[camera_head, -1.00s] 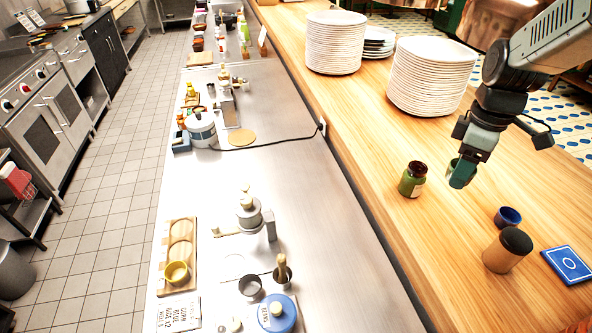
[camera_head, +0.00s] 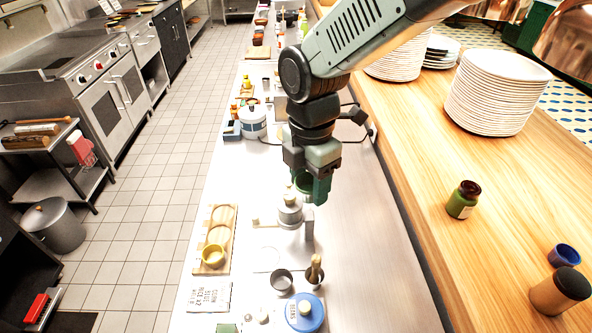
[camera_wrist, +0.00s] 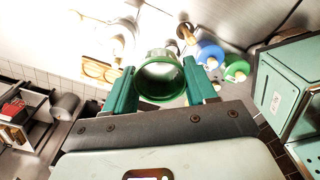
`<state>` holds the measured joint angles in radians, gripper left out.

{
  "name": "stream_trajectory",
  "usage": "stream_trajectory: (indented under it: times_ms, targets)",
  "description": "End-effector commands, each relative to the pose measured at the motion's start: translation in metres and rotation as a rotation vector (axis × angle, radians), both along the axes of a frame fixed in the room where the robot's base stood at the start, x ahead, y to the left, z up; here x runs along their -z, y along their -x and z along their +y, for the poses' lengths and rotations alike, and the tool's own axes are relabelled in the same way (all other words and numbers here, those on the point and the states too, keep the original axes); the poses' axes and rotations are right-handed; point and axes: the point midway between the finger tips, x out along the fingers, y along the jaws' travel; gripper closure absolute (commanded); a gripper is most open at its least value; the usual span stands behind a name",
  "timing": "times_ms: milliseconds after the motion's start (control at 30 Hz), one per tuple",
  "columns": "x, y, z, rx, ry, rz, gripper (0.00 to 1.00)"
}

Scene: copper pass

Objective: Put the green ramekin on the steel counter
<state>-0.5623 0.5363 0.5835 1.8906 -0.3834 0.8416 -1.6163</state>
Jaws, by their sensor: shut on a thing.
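The green ramekin (camera_wrist: 160,78) is between the fingers of my gripper (camera_wrist: 162,86) in the wrist view, with its open rim facing the camera. My gripper is shut on it. In the head view my gripper (camera_head: 312,190) hangs above the steel counter (camera_head: 352,255), in front of a grey grinder-like device (camera_head: 290,213). The ramekin is mostly hidden by the fingers there. I cannot tell exactly how high it is above the counter.
A steel cup (camera_head: 280,281), a blue-lidded pot (camera_head: 305,312) and a label card (camera_head: 209,297) stand near. The wooden ledge (camera_head: 420,150) carries plates (camera_head: 497,95) and a green jar (camera_head: 463,199). Bare counter lies right of the device.

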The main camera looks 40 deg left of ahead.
Motion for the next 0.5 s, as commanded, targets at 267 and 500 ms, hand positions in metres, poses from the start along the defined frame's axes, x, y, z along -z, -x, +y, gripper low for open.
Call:
stream_trajectory:
  times_ms: [267, 500]
  targets:
    - [-0.002, 0.092, 0.038, -0.373, -0.007, -0.002, 0.75]
    - [-0.003, 0.136, 0.048, -0.549, -0.012, -0.005, 0.75]
